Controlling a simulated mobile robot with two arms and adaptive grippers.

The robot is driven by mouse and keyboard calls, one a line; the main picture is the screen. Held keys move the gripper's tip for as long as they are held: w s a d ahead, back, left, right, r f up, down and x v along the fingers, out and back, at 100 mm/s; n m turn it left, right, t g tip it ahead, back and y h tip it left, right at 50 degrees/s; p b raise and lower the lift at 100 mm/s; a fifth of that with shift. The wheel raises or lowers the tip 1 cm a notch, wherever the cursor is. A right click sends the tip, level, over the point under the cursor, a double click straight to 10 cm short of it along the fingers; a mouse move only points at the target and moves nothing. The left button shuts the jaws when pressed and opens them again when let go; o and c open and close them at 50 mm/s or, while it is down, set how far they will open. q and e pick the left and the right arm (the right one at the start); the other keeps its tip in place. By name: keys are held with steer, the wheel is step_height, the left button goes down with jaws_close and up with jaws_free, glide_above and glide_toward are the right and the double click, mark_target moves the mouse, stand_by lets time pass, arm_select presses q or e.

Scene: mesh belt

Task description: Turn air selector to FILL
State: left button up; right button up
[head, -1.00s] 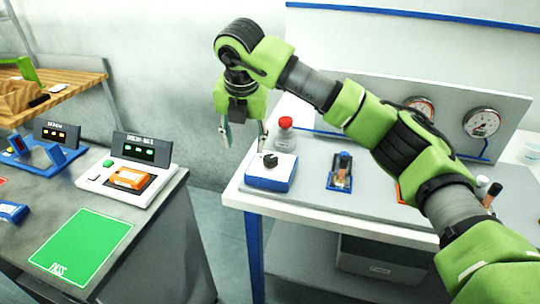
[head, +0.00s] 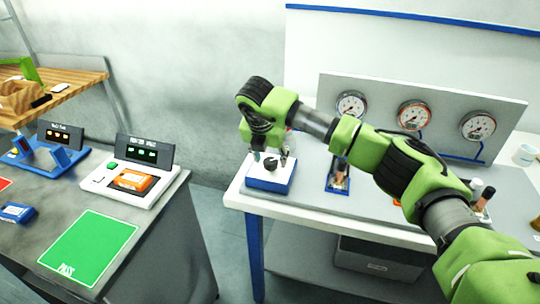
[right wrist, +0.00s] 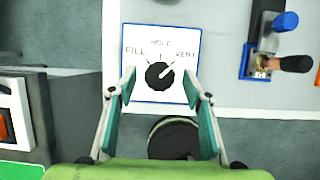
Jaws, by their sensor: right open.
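The air selector (head: 268,178) is a white-topped box with a blue base at the left end of the white bench. Its round black knob (right wrist: 158,75) sits under the labels FILL, HOLD and VENT in the right wrist view. The knob's pale mark seems to point up and right, toward VENT. My right gripper (head: 271,160) is open over the box. In the right wrist view its fingers (right wrist: 158,83) stand on either side of the knob, with gaps between; whether they reach knob height I cannot tell. My left gripper is out of view.
A valve with a blue handle (right wrist: 285,21) sits right of the selector. Several gauges stand on a grey panel (head: 383,95) behind. A second bench at left holds a weighing device (head: 130,185) and a green PASS mat (head: 88,245). A floor gap separates the benches.

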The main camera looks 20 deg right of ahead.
steer(key=shift+w+d+f, duration=0.1)
steer(key=shift+w+f, duration=0.05)
steer(key=shift+f, duration=0.2)
steer(key=c, duration=1.1)
